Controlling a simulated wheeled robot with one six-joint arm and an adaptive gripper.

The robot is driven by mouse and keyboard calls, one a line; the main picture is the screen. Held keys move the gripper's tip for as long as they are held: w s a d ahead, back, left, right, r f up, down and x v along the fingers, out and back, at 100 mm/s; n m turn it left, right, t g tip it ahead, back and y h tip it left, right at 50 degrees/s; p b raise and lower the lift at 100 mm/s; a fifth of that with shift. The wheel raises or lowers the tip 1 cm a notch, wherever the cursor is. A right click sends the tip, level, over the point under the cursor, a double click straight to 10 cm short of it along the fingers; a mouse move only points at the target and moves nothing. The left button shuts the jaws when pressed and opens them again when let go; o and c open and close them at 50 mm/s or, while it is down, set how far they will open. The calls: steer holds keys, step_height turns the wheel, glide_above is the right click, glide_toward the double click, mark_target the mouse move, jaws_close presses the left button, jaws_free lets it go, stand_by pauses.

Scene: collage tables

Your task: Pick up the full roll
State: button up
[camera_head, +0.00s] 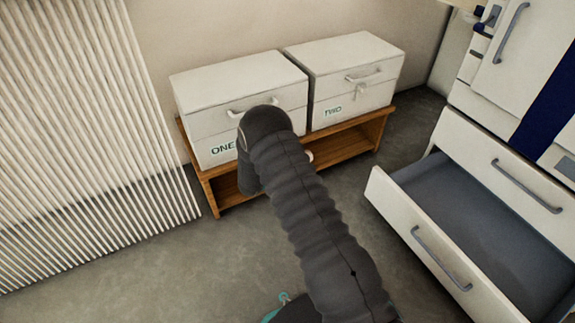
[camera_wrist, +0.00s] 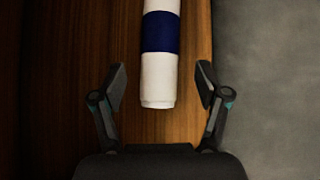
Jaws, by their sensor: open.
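A white roll with a dark blue band (camera_wrist: 158,85) lies on a brown wooden surface (camera_wrist: 80,60) in the wrist view. Its near end shows between the fingers and its far end runs out of the top of the picture. My gripper (camera_wrist: 161,85) is open, with one finger on each side of the roll's near end and a gap on both sides. In the head view my arm hides the gripper. Only a small pale spot, perhaps part of the roll, shows beside my arm at the wooden bench (camera_head: 350,146). I cannot tell whether the roll is full.
Two white boxes, ONE (camera_head: 215,90) and TWO (camera_head: 340,60), stand on the bench. An open, empty-looking drawer (camera_head: 410,235) juts out from the white cabinet at right. A ribbed white panel (camera_head: 80,120) stands at left. Grey floor (camera_head: 130,265) is clear in front.

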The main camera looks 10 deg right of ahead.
steer(key=b+x, duration=0.1)
steer(key=x, duration=0.8)
steer(key=shift+d, duration=0.1)
steer(key=shift+c, duration=0.2)
steer(key=c, duration=1.1)
steer(key=shift+o, duration=0.2)
steer(key=shift+r, duration=0.1)
